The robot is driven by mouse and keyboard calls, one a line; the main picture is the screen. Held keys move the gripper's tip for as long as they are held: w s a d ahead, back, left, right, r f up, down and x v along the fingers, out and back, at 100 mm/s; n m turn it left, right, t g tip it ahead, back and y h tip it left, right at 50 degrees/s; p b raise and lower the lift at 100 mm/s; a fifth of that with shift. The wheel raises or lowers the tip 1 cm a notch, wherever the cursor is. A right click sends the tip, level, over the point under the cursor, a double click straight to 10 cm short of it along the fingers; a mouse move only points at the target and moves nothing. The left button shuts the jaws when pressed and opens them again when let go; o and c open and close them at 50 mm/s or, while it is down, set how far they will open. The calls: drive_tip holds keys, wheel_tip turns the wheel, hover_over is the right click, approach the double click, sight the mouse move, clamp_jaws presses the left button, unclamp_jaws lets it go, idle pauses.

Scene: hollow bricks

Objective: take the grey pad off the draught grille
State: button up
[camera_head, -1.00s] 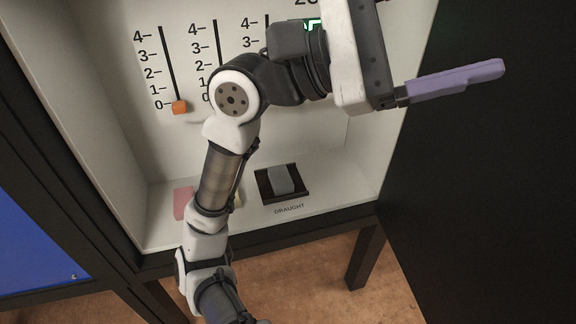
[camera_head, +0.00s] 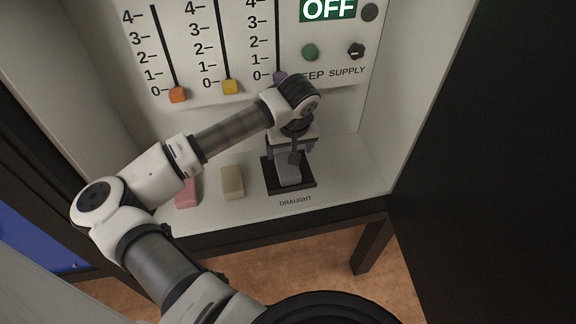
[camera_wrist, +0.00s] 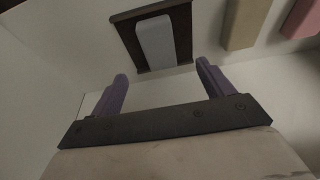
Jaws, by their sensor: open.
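The grey pad (camera_head: 290,174) lies on the dark draught grille (camera_head: 306,184) on the cabinet floor, above the DRAUGHT label. In the wrist view the pad (camera_wrist: 156,42) lies lengthwise across the grille (camera_wrist: 128,38), beyond my fingertips. My gripper (camera_head: 291,150) is above the grille and hides part of the pad in the head view. In the wrist view my gripper's (camera_wrist: 161,70) two purple fingers are spread apart with nothing between them. The pad lies ahead of the gap, apart from the fingers.
A cream block (camera_head: 232,183) and a pink block (camera_head: 187,192) lie left of the grille. The cabinet's right wall stands close by.

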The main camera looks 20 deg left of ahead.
sight(288, 166)
drive_tip(key=x, duration=0.4)
drive_tip(key=shift+f, duration=0.1)
drive_tip(key=x, duration=0.1)
drive_tip(key=p+x, duration=0.1)
drive_tip(key=x, duration=0.1)
drive_tip(key=p+x, duration=0.1)
drive_tip(key=shift+w+a+f, duration=0.15)
drive_tip(key=shift+w+f, duration=0.15)
drive_tip(key=shift+w, duration=0.1)
drive_tip(key=shift+w+f, duration=0.1)
drive_tip(key=shift+f, duration=0.3)
drive_tip(key=shift+a+f+b, duration=0.1)
drive_tip(key=shift+f+b, duration=0.15)
drive_tip(key=shift+b, duration=0.4)
drive_tip(key=c, duration=1.1)
drive_tip(key=shift+o, duration=0.2)
drive_tip(key=shift+r+p, duration=0.2)
drive_tip(key=shift+p, duration=0.2)
